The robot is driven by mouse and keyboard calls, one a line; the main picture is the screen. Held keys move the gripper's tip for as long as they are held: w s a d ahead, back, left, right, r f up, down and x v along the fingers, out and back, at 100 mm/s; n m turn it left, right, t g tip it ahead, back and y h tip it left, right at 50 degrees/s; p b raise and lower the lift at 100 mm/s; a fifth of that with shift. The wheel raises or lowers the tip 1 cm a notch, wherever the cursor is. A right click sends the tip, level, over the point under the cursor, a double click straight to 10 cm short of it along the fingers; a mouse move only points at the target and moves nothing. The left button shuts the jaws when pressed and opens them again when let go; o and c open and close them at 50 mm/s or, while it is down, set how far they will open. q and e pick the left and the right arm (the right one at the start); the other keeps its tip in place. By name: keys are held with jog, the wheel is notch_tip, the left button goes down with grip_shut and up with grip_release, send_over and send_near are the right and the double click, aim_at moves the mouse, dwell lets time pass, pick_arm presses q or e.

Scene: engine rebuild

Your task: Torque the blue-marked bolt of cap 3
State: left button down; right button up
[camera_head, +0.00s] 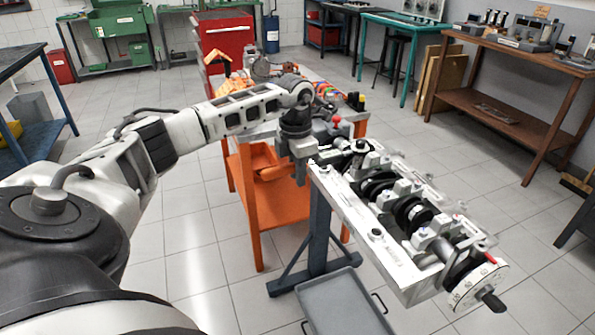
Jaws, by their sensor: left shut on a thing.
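The engine block (392,262) lies on a stand in the middle right of the head view, its crankshaft (378,186) and several bearing caps facing up. A silver cap (421,216) sits across the shaft toward the near end. I cannot make out a blue mark or tell which cap is cap 3. My left gripper (303,175) points down at the far left corner of the block. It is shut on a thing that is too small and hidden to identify. My right gripper is not in view.
An orange cart (259,215) with tools on top stands behind my left gripper. A grey tray (343,304) sits low beside the stand. A red tool cabinet (228,38) stands behind, and a brown workbench (528,62) at the right. The floor right of the engine is clear.

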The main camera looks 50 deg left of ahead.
pick_arm(q)
jog(key=shift+w+a+f+m, duration=0.1)
jog(key=shift+w+a+m, duration=0.2)
jog(key=shift+a+m, duration=0.3)
jog(key=shift+w+a+m, duration=0.25)
jog(key=shift+a+m, duration=0.15)
jog(key=shift+a, duration=0.4)
dwell(2.9)
jog(key=shift+w+a, duration=0.1)
jog(key=shift+a, duration=0.1)
jog(key=shift+a+p, duration=0.1)
jog(key=shift+p, duration=0.2)
dwell(0.6)
jog(key=shift+w+a+r+m, duration=0.2)
jog(key=shift+w+a+m, duration=0.5)
jog(key=shift+a+m, duration=0.15)
dwell(1.9)
